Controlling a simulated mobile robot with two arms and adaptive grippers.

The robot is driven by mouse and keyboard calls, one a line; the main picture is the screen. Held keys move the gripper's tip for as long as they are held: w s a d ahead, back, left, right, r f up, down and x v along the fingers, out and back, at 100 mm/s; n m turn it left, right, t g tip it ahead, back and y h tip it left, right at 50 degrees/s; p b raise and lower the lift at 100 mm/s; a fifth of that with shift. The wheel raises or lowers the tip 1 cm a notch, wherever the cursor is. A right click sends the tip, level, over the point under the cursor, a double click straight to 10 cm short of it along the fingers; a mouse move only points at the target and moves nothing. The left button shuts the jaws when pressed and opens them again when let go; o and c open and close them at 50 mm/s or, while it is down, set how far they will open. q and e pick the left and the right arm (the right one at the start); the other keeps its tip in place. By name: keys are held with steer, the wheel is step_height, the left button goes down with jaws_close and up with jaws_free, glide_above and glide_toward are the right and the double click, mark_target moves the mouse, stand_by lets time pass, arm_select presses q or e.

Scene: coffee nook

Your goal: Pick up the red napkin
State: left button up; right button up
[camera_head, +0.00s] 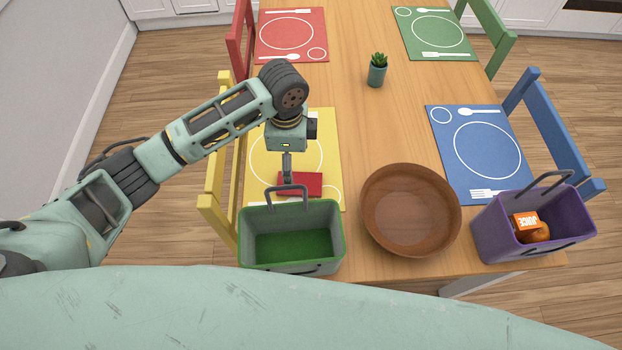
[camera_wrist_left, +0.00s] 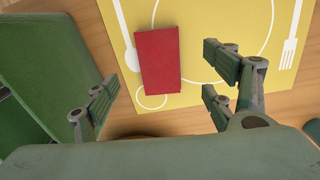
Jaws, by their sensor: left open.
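The red napkin (camera_head: 301,184) lies folded on the yellow placemat (camera_head: 325,140), near the mat's lower edge in the head view. In the left wrist view the napkin (camera_wrist_left: 159,56) shows as a red rectangle on the yellow mat (camera_wrist_left: 205,90), over part of the printed spoon and circle. My left gripper (camera_head: 287,178) points down at the napkin's left part in the head view; its fingers partly cover it. In the wrist view its fingers (camera_wrist_left: 160,95) are spread apart, with nothing between them. My right gripper is not in view.
A green basket (camera_head: 291,268) with an upright handle stands just in front of the napkin. A brown bowl (camera_head: 410,210) is to the right. A potted plant (camera_head: 377,72) stands farther back.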

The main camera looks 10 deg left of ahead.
arm_select(q)
steer(key=shift+d+f+b, duration=0.2)
steer(key=shift+f+b, duration=0.1)
steer(key=shift+f, duration=0.3)
steer(key=shift+s+f, duration=0.1)
steer(key=shift+f, duration=0.05)
step_height(320, 180, down, 2)
steer(key=shift+f, duration=0.1)
step_height(320, 180, down, 5)
steer(key=shift+a+r+p, duration=0.15)
steer(key=shift+p, duration=0.5)
steer(key=shift+f, duration=0.35)
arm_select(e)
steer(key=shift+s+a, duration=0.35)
arm_select(q)
steer(key=shift+c, duration=0.3)
steer(key=c, duration=1)
steer(key=shift+r, duration=0.15)
